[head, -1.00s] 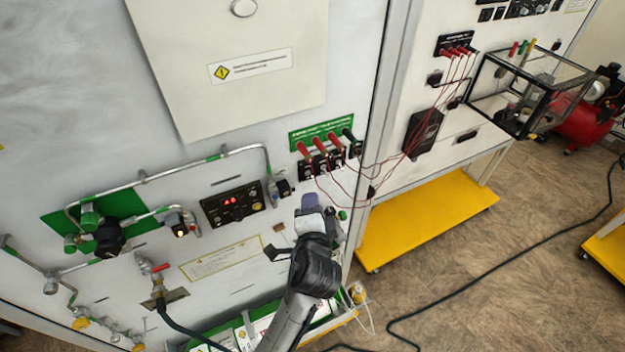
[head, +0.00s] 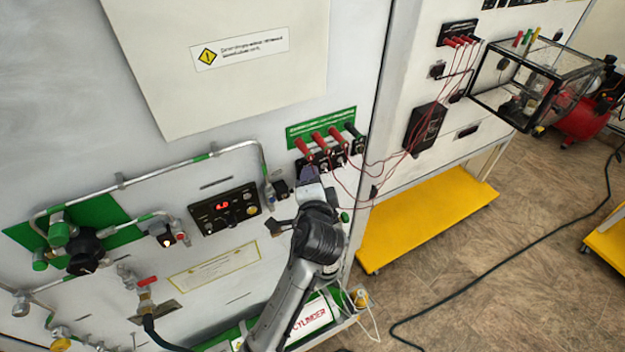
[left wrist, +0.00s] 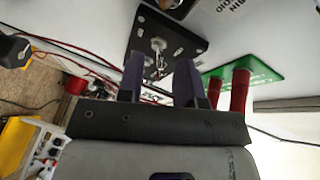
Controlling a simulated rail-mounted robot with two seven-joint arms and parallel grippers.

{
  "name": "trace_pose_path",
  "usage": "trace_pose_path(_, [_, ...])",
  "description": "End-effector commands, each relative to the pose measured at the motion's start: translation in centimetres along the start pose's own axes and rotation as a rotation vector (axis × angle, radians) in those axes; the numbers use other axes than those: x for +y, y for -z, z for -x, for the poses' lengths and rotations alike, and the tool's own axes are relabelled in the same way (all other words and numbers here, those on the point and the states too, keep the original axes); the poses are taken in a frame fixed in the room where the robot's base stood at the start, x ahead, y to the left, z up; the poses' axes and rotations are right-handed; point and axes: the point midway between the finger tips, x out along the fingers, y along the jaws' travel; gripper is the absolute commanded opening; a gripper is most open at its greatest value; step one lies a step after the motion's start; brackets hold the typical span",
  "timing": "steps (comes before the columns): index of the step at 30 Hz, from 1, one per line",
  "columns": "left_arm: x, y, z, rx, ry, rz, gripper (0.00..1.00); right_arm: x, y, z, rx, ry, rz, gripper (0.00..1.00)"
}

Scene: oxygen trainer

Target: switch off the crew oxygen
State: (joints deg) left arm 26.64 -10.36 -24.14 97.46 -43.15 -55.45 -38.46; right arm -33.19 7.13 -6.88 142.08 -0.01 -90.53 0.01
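The switch panel (head: 328,158) is a small black plate with metal toggles, below a green label (head: 322,127). Red covers (head: 318,141) and one black cover (head: 354,131) stand out above the toggles. I cannot read which switch is labelled crew oxygen. My left gripper (head: 308,174) is just below the panel's left part and hides some of it. In the left wrist view its two purple fingers (left wrist: 160,77) are apart, with a metal toggle (left wrist: 158,58) of the black plate (left wrist: 176,42) showing in the gap. Contact cannot be told. My right gripper is out of view.
Thin red wires (head: 385,170) run from the panel to the neighbouring cabinet. A black display box (head: 224,208) with red digits, metal pipes (head: 155,176) and a red-handled valve (head: 147,282) are left of my arm. A yellow shelf (head: 425,220) is at right.

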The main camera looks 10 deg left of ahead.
Motion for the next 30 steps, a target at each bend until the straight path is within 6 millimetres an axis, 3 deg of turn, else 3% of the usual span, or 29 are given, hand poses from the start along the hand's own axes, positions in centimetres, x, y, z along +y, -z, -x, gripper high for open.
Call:
trace_pose_path(12, [0.0, 0.0, 0.0, 0.000, 0.000, 0.000, 0.00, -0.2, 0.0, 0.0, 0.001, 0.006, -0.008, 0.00])
trace_pose_path(23, [0.3, -0.1, 0.0, 0.006, 0.021, -0.010, 0.00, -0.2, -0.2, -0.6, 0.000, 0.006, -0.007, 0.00])
trace_pose_path(30, [1.3, -0.3, -0.1, 0.030, 0.139, -0.064, 0.00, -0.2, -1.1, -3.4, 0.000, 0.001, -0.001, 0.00])
